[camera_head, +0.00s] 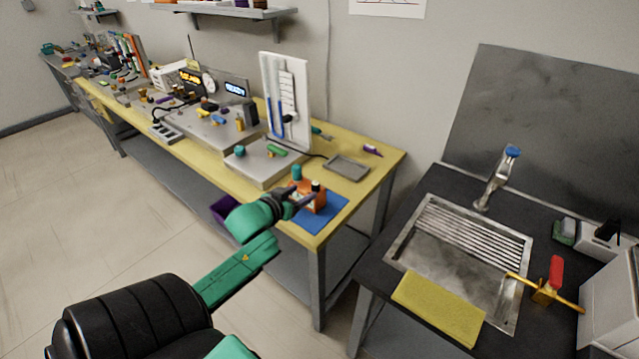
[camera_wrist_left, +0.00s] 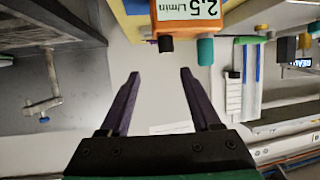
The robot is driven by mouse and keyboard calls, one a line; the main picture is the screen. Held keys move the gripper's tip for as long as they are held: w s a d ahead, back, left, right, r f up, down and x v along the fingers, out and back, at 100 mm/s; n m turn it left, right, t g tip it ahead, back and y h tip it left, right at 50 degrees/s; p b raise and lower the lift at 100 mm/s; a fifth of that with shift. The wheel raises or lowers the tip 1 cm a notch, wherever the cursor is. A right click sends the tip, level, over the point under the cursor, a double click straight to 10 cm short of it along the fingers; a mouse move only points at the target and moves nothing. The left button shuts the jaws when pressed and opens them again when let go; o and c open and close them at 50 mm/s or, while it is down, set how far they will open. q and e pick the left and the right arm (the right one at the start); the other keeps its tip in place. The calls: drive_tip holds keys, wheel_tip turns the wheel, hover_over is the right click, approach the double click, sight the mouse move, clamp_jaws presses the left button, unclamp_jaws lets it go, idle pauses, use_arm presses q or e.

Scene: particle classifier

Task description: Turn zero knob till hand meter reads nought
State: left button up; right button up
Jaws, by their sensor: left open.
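The orange hand meter (camera_head: 304,194) stands on a blue mat (camera_head: 328,216) at the near end of the yellow bench. Its white display (camera_wrist_left: 188,10) reads 2.5 L/min in the left wrist view. A black knob (camera_wrist_left: 166,44) projects from the meter, and it also shows in the head view (camera_head: 316,185). A teal cylinder (camera_wrist_left: 205,50) is beside it; I cannot tell whether it belongs to the meter. My left gripper (camera_head: 305,200) is open and empty in front of the meter. In the left wrist view its fingertips (camera_wrist_left: 160,74) are apart, with the knob beyond them. My right gripper is out of view.
A grey unit with a tall white flow panel (camera_head: 302,95) stands behind the meter on the bench (camera_head: 368,190). A grey tray (camera_head: 346,167) lies to its right. The sink (camera_head: 440,255) is on a separate dark counter. A purple bin (camera_head: 224,207) sits below the bench edge.

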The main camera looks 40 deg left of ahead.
sight(314, 185)
use_arm(q)
drive_tip(key=x, duration=0.2)
drive_tip(key=a+x, duration=0.1)
drive_tip(key=x, duration=0.4)
drive_tip(key=shift+a+f, duration=0.35)
drive_tip(key=shift+a, duration=0.05)
drive_tip(key=x, duration=0.3)
drive_tip(key=shift+w+d, duration=0.25)
drive_tip(key=shift+d, duration=0.05)
drive_tip(key=shift+w+f, duration=0.1)
drive_tip(key=shift+a, duration=0.1)
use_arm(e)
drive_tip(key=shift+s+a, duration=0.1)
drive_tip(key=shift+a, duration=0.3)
use_arm(q)
drive_tip(key=shift+f, duration=0.1)
clamp_jaws()
